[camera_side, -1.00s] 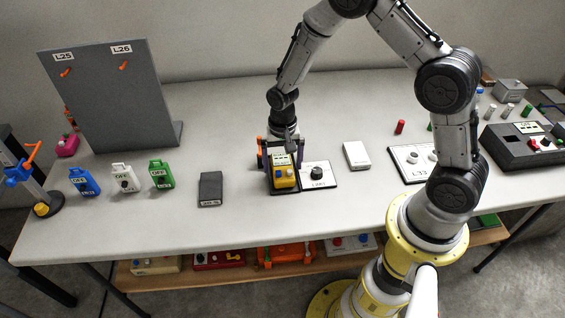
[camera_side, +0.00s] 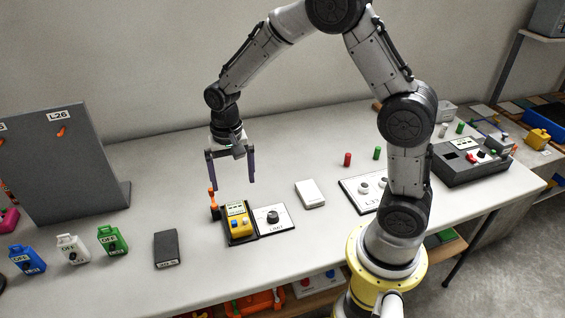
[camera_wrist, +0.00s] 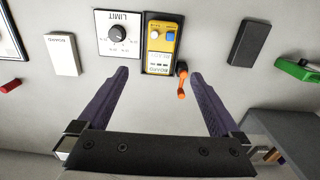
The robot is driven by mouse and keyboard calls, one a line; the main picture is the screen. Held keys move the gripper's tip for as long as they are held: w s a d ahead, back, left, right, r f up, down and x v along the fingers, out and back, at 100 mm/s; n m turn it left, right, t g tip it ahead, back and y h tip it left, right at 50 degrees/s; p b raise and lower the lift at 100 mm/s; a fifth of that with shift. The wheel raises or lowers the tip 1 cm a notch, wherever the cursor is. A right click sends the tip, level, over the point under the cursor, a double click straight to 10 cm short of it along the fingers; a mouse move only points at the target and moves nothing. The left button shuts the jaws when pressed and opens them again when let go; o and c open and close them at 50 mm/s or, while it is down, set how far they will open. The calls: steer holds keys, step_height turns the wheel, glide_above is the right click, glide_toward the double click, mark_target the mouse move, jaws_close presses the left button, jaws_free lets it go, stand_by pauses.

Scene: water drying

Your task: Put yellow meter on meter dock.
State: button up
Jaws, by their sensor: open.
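The yellow meter (camera_side: 239,222) sits in the black meter dock (camera_side: 229,241), beside the white dial panel. In the wrist view the meter (camera_wrist: 161,45) lies within the dock's dark rim (camera_wrist: 146,45), looking straight and seated. Blue and white knobs show on its face. My gripper (camera_side: 233,185) is open and empty, above and behind the meter, apart from it. In the wrist view both purple fingers of my gripper (camera_wrist: 160,74) are spread wide with nothing between them.
An orange-handled part (camera_side: 213,203) stands close beside the dock. The dial panel (camera_side: 274,218) adjoins the other side. A dark block (camera_side: 167,249) and a white block (camera_side: 310,193) lie nearby. A grey upright board (camera_side: 60,165) stands at left.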

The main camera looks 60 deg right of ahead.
steer(key=s+r+n+t, duration=0.2)
steer(key=s+r+n, duration=0.1)
steer(key=s+r, duration=0.65)
steer(key=s+r+n+t, duration=0.3)
steer(key=s+r+n, duration=0.2)
steer(key=s, duration=0.7)
steer(key=shift+s+a+r+n+t, duration=0.3)
steer(key=shift+s+a+r+n, duration=0.1)
steer(key=shift+r, duration=0.4)
steer(key=shift+c, duration=0.2)
